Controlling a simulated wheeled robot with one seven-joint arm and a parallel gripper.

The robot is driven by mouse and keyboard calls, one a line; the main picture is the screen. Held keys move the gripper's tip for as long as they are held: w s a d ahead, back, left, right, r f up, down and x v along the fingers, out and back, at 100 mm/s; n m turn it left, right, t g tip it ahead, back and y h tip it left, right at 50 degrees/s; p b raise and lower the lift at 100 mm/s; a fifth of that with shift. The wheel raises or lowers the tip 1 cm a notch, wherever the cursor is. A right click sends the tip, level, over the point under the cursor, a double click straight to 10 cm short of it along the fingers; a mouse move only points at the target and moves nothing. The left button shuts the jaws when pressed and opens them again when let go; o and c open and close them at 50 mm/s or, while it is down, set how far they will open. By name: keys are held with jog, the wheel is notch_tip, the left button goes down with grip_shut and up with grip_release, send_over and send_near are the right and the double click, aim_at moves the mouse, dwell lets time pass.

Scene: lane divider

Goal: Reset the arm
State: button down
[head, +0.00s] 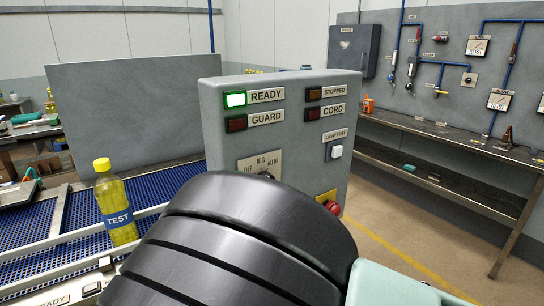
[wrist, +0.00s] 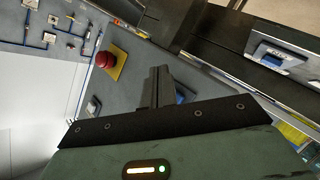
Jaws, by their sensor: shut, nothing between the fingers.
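My gripper (wrist: 160,72) shows in the wrist view with its two dark fingers together and nothing between them. The fingers point toward the grey face of the control box. In the head view my black arm links fill the lower middle and hide the gripper. The control box (head: 214,140) stands upright behind my arm. Its green READY lamp (head: 235,99) is lit; the GUARD, STOPPED and CORD lamps look dark. The selector (head: 266,175) is partly hidden by my arm. A red mushroom button (head: 333,208) also shows in the wrist view (wrist: 104,60), left of the fingers.
A yellow TEST bottle (head: 115,204) stands upright on the blue conveyor (head: 85,215) at left, beside a metal rail. A grey panel (head: 130,112) stands behind it. A long workbench (head: 450,180) runs along the right wall. Floor shows between the box and the bench.

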jog(key=s+a+r+g+y+b, duration=0.25)
jog(key=s+r+g+y, duration=0.35)
jog(key=s+g, duration=0.5)
jog(key=s+d+r+g+h+b, duration=0.1)
jog(key=s+d+r, duration=0.2)
jog(key=s+d, duration=0.2)
jog(key=s+d+r+n+g+h, duration=0.1)
jog(key=s+d+r+g, duration=0.1)
jog(key=s+d, duration=0.4)
jog(key=d+r, duration=0.1)
jog(key=d, duration=0.2)
jog(key=shift+r+n+h+b, duration=0.25)
jog(key=shift+n+h+b, duration=0.05)
jog(key=shift+b, duration=0.1)
jog(key=shift+s, duration=0.1)
